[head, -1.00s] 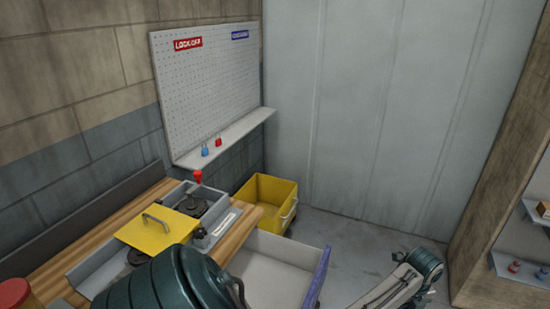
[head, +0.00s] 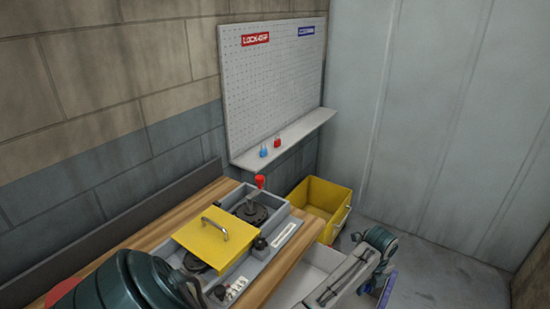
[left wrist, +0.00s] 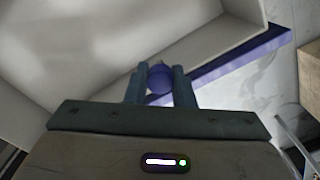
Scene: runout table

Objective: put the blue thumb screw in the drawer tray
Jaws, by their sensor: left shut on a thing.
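The blue thumb screw (left wrist: 160,80) is between the fingertips of my left gripper (left wrist: 159,74) in the left wrist view. The gripper is shut on it, and only its round head shows clearly. Behind it is the open drawer tray, with a pale inside and a blue-purple front edge (left wrist: 235,60). The screw appears above the tray, near that front edge. In the head view the drawer tray (head: 320,257) sticks out from the bench, and my left gripper (head: 368,287) is over its front end, partly hidden by my wrist. My right gripper is not in view.
The wooden bench (head: 275,284) carries a grey fixture with a yellow lid (head: 205,242) and a red-knobbed lever (head: 260,183). A yellow bin (head: 328,196) stands on the floor behind the drawer. Blue and red padlocks are on the pegboard shelf (head: 300,135). Floor at right is clear.

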